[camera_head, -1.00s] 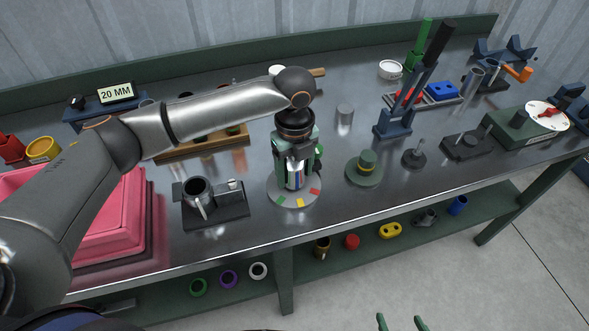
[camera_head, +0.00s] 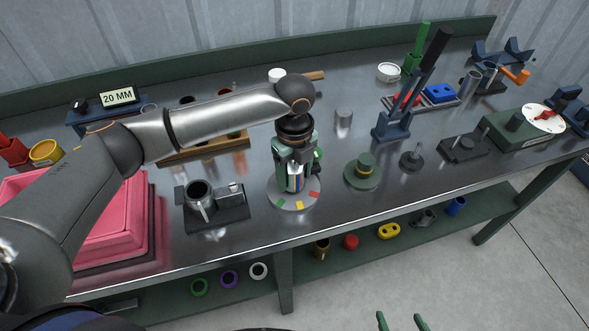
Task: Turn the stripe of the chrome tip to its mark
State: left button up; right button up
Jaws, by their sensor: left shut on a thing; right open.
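The chrome tip (camera_head: 293,182) stands upright on a pale round disc (camera_head: 279,198) in the middle of the bench. Green, yellow and red marks lie along the disc's front rim. My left gripper (camera_head: 294,172) comes down from above and is shut on the chrome tip, hiding much of it. A small blue patch shows low on the tip, above and near the yellow mark. Whether this is the stripe I cannot tell for sure. My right gripper (camera_head: 401,322) is open and empty at the bottom edge, in front of the bench; only its green fingertips show.
A dark fixture with a metal cup (camera_head: 199,190) stands left of the disc. A pink tray (camera_head: 118,235) fills the left. A tall blue lever press (camera_head: 393,125) stands behind right.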

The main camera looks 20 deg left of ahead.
pick_arm(q)
jog(key=shift+n+p, duration=1.2)
jog(key=shift+p, duration=0.15)
jog(key=shift+r+n+p, duration=0.1)
jog(key=shift+n+p, duration=0.5)
jog(key=shift+p, duration=0.05)
jog(key=shift+n, duration=0.6)
jog(key=n, duration=0.4)
jog(key=shift+w, duration=0.15)
jog(key=o, duration=1.6)
jog(key=shift+c, duration=0.2)
